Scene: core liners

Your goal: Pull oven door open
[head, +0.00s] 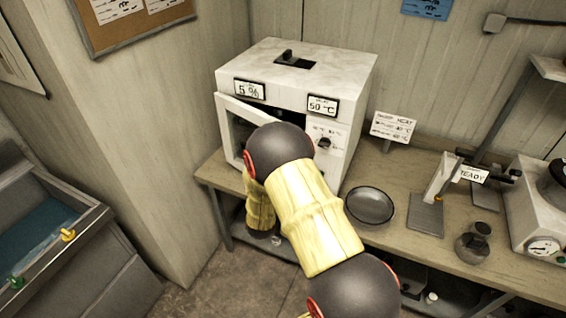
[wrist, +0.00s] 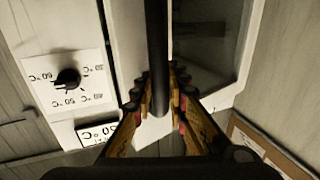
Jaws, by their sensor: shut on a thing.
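The oven (head: 290,80) is a white box on the workbench, with a "5 %" label and a "50 °C" label on its front. Its white-framed door (head: 231,110) stands slightly ajar, with a dark gap along the top edge. My arm hides the handle side of the door in the head view. In the wrist view, my gripper (wrist: 160,82) is shut on the dark bar handle (wrist: 157,28), with a ridged finger on each side. The dark door window (wrist: 207,45) shows right of the handle. The oven's temperature dial (wrist: 67,78) is to the left.
A dark round pan (head: 370,206) sits on the workbench (head: 405,235) right of the oven. A small sign (head: 393,127), a stand and a white scale-like device (head: 535,205) are further right. A wall corner (head: 165,120) rises on the left. Some floor shows below the bench.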

